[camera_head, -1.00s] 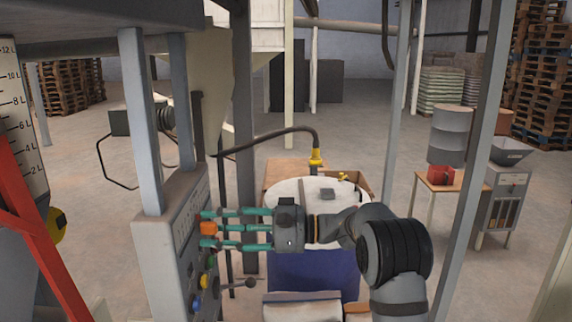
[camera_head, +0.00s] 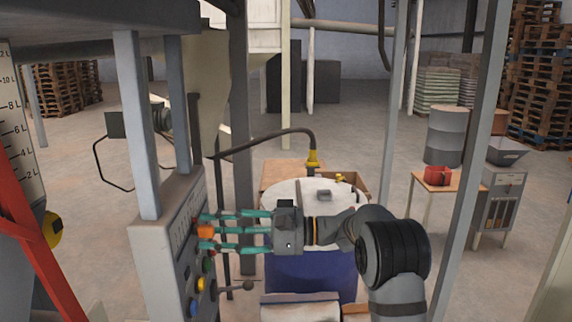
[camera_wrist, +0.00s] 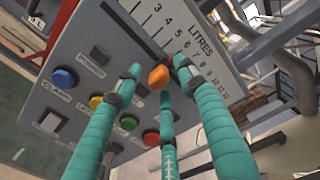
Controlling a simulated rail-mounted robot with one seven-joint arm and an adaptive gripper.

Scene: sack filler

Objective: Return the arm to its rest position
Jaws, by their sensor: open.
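My gripper (camera_head: 212,231) is at the left of the arm in the head view, its teal fingers pointing left at the control panel (camera_head: 176,262). The fingers are spread open around an orange knob (camera_head: 205,232) on the panel face. In the wrist view the same orange knob (camera_wrist: 159,77) shows between the spread fingertips (camera_wrist: 155,85), beside a printed LITRES scale (camera_wrist: 185,40). I cannot tell whether any fingertip touches the knob or panel. My arm reaches in from the lower right.
Blue, yellow, green and red buttons (camera_wrist: 65,78) sit around the knob. A lever (camera_head: 236,286) sticks out below. Metal posts (camera_head: 472,170) stand at both sides. A white-topped drum (camera_head: 290,196) is behind my gripper.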

